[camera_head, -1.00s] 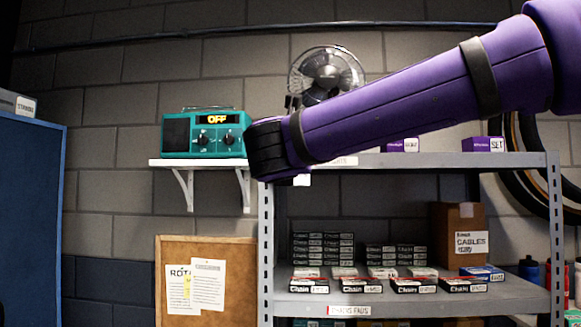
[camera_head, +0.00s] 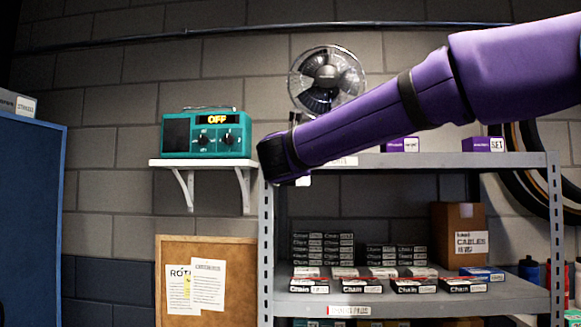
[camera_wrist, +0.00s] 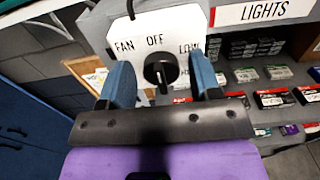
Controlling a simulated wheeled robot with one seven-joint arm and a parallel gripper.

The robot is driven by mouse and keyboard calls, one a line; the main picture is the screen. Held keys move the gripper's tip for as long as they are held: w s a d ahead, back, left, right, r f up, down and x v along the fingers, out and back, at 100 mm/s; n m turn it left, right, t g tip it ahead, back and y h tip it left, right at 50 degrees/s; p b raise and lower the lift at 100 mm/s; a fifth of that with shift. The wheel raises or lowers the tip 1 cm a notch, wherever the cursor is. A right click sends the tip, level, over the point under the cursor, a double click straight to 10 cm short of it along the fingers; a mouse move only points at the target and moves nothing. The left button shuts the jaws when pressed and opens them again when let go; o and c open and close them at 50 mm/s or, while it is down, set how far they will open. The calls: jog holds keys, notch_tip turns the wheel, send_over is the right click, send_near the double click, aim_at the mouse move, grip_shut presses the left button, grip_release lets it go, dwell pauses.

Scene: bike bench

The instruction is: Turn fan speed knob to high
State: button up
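The fan speed knob (camera_wrist: 160,70) is black and sits on a white panel (camera_wrist: 185,22) lettered FAN, OFF and LOW in the wrist view. The knob's exact setting is hard to read, and no HIGH mark shows. My gripper (camera_wrist: 162,78) is open, with one blue finger on each side of the knob. I see gaps between the fingers and the knob; how deep the fingers reach is unclear. The fan (camera_head: 326,80) stands above the shelf in the head view. There my arm hides the knob and most of the panel, and the fingers do not show.
A teal radio (camera_head: 206,133) reading OFF stands on a white wall shelf (camera_head: 160,163) left of my arm. A grey shelf unit (camera_head: 525,160) holds several chain boxes and a cardboard box (camera_head: 458,235). A LIGHTS label (camera_wrist: 262,12) is right of the panel.

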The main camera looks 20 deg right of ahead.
jog(key=c, duration=0.7)
